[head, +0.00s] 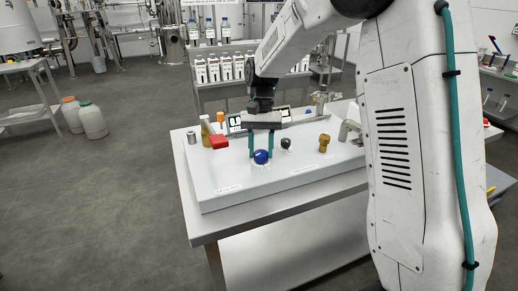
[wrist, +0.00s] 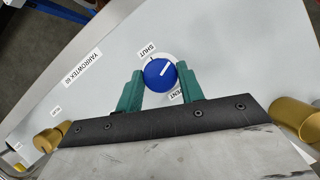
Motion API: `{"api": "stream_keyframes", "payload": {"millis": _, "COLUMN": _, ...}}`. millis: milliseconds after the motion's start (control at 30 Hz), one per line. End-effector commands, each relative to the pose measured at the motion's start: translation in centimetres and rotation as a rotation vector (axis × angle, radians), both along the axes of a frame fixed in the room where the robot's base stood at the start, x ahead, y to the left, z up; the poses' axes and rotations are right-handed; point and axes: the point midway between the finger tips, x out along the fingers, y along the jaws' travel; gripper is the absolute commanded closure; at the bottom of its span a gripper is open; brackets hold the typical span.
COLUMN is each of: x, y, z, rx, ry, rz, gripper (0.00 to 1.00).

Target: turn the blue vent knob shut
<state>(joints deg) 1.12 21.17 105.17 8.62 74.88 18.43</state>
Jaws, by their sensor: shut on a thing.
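The blue vent knob (head: 261,157) sits on the front part of a white panel (head: 225,178) on a steel table. In the wrist view the round blue knob (wrist: 158,75) carries a short white pointer line, slanted toward the upper right. The label SHUT (wrist: 148,50) is above the knob and the label VENT (wrist: 179,97), partly hidden, is below it. My gripper (head: 261,150) reaches down from above, its teal fingers on either side of the knob. In the wrist view my gripper (wrist: 160,80) is shut on the knob.
A dark round knob (head: 286,143) stands just right of the blue one. A brass fitting (head: 324,142) and a metal tap (head: 349,132) are farther right. A red part (head: 219,141) is close on the left. The panel's front strip is clear.

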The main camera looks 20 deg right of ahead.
Motion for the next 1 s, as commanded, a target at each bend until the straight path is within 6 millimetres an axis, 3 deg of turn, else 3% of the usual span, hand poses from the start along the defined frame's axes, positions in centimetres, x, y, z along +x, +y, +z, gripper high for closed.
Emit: {"api": "stream_keyframes", "payload": {"millis": 1000, "x": 0.04, "y": 0.59, "z": 0.10, "rx": -0.001, "ry": -0.003, "rz": 0.943, "gripper": 0.85}}
